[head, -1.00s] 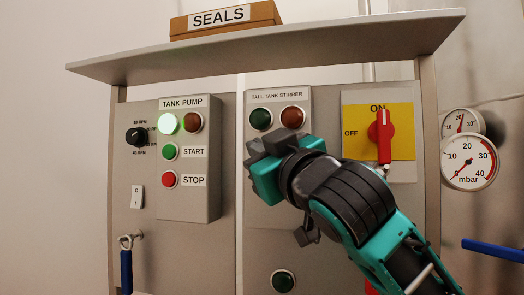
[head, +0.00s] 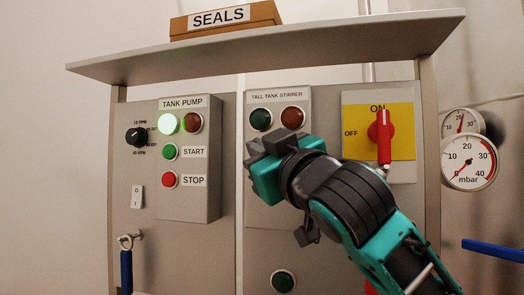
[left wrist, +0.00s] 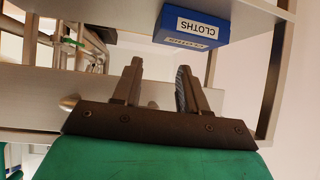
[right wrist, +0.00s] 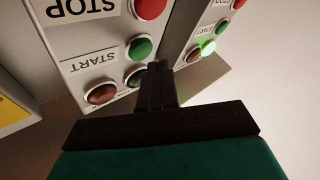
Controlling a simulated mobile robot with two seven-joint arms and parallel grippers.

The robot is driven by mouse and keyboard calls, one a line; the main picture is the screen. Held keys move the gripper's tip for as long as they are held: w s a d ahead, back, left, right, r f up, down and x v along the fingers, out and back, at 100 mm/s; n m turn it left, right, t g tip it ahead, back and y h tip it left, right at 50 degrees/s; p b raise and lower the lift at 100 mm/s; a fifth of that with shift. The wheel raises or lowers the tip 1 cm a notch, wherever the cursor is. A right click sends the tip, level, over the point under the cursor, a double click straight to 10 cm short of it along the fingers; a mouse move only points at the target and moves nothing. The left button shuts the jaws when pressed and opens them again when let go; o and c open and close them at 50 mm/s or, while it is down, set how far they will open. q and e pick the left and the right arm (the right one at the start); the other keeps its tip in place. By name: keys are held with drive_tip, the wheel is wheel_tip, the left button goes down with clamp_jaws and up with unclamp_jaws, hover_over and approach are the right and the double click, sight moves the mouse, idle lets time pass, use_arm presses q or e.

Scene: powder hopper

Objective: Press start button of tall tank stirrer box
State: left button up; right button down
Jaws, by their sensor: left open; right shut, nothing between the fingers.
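The tall tank stirrer box (head: 277,97) is the right one of the two grey boxes in the head view. Its green lamp (head: 261,119) and red lamp (head: 292,117) are dark. My right gripper (head: 256,147) is shut and empty in front of this box, hiding its buttons there. In the right wrist view the picture is upside down: the green start button (right wrist: 140,47) lies just left of the closed fingertips (right wrist: 160,68), with the red stop button (right wrist: 152,6) above it. I cannot tell whether the fingers touch anything. My left gripper (left wrist: 159,68) is open and empty, away from the panel.
The tank pump box (head: 183,103) stands left, its green lamp (head: 167,123) lit. A red rotary switch (head: 383,135) on yellow and pressure gauges (head: 469,162) are at right. A shelf (head: 270,47) overhangs above. A blue cloths box (left wrist: 187,27) is near my left gripper.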

drive_tip(key=shift+w, duration=0.15)
drive_tip(key=shift+w+d, duration=0.15)
drive_tip(key=shift+w, duration=0.1)
drive_tip(key=shift+w+d, duration=0.15)
drive_tip(key=shift+w, duration=0.25)
idle(0.8)
drive_tip(key=shift+s, duration=0.15)
drive_tip(key=shift+s+a, duration=0.25)
drive_tip(key=shift+s, duration=0.35)
drive_tip(key=s, duration=0.1)
drive_tip(key=s+a, duration=0.1)
drive_tip(key=s, duration=0.2)
drive_tip(key=shift+s+a, duration=0.3)
drive_tip(key=shift+s, duration=0.1)
drive_tip(key=shift+f, duration=0.1)
idle(0.6)
